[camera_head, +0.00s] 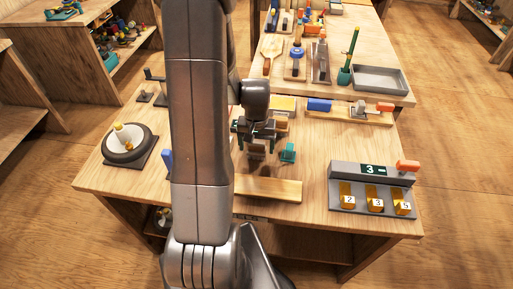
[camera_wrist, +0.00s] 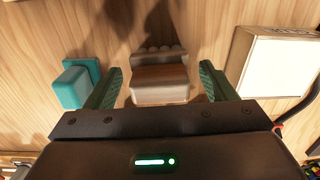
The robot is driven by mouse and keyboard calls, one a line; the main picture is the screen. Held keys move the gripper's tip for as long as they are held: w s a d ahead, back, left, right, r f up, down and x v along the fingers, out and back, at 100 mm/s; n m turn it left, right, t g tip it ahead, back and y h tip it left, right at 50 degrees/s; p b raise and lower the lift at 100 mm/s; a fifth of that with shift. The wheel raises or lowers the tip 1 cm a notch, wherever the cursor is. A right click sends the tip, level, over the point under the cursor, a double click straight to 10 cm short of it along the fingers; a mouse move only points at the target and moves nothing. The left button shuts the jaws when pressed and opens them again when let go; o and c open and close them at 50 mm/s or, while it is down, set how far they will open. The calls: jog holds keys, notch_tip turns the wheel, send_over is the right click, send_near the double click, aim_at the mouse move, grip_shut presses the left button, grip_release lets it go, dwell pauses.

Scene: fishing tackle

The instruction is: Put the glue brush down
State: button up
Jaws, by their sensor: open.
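My gripper (camera_head: 259,140) is open, low over the middle of the workbench (camera_head: 305,168). In the wrist view its two green fingers (camera_wrist: 158,80) stand apart on either side of a brown block-like piece (camera_wrist: 160,86) with a row of rounded ends. This piece may be the glue brush, but I cannot tell for sure. A gap shows between it and each finger. A small teal block-like piece (camera_wrist: 72,87) is just outside one finger; it also shows in the head view (camera_head: 288,152).
A white-topped box (camera_wrist: 285,65) is close outside the other finger. A wooden board (camera_head: 268,189) lies at the front edge. A grey numbered rack (camera_head: 345,172) stands right, a round black base (camera_head: 113,153) with a bottle left. My arm hides part of the bench.

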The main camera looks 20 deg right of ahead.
aim_at(256, 142)
notch_tip(256, 142, up, 10)
jog(key=shift+r, duration=0.2)
dwell(0.4)
notch_tip(256, 142, down, 12)
jog(key=shift+f, duration=0.15)
dwell(0.6)
jog(key=shift+r, duration=0.2)
